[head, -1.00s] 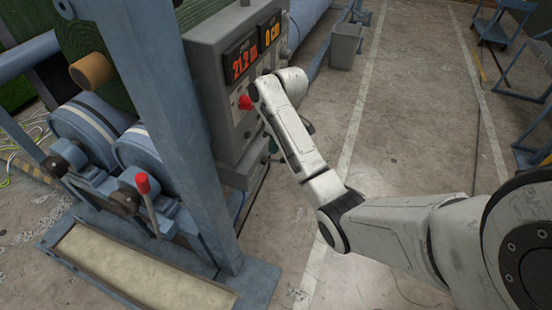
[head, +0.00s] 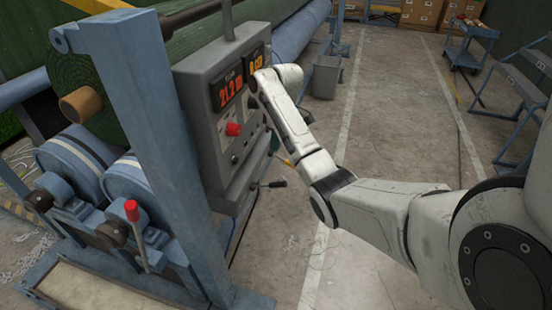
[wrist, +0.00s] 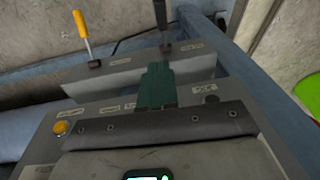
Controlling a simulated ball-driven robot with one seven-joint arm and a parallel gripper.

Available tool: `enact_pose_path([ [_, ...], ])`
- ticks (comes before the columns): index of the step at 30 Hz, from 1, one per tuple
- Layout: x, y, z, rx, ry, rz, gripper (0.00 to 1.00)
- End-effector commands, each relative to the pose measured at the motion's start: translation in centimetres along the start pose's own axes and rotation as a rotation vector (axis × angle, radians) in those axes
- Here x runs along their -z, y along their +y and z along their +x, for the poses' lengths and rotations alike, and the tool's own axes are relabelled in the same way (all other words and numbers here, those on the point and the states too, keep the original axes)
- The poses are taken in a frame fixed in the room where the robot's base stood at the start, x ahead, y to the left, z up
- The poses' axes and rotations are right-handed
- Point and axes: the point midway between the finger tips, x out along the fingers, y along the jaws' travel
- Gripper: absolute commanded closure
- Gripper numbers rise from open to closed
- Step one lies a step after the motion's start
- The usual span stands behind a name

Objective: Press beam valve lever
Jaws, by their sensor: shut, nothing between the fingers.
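My gripper shows in the wrist view as dark green fingers (wrist: 157,72), closed together, with nothing between them. In the head view its end is mostly hidden behind my arm; a bit of green (head: 275,141) shows below. Ahead of the fingertips in the wrist view, a dark-handled lever (wrist: 190,18) and a yellow-handled lever (wrist: 82,26) stand on a labelled grey panel. The fingers appear apart from both. The head view shows a black lever (head: 272,184) sticking out low on the machine's side. Labels are unreadable, so I cannot tell which is the beam valve lever.
The grey control box (head: 212,125) has orange displays and a red knob (head: 233,129). A red-handled lever (head: 131,211) stands by the blue rollers at left. A blue post (head: 150,140) stands between.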

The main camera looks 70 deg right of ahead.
Motion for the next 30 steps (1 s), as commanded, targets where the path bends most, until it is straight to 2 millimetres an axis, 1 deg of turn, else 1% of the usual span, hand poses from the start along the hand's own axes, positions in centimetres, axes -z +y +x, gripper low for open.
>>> enact_pose_path([
  [1, -0.1, -0.1, 0.9, 0.003, -0.003, 0.000, 1.00],
  [5, -0.1, -0.1, 3.0, 0.004, -0.004, 0.001, 1.00],
  [15, -0.1, -0.1, 9.6, 0.003, -0.004, 0.001, 1.00],
  [18, -1.1, -0.3, 10.6, 0.002, -0.002, 0.003, 1.00],
  [22, -1.7, -0.5, 11.8, 0.001, -0.002, 0.000, 1.00],
  [25, -2.0, -0.6, 12.3, 0.001, -0.002, 0.000, 1.00],
  [30, -2.1, -0.6, 12.6, 0.000, -0.001, 0.000, 1.00],
])
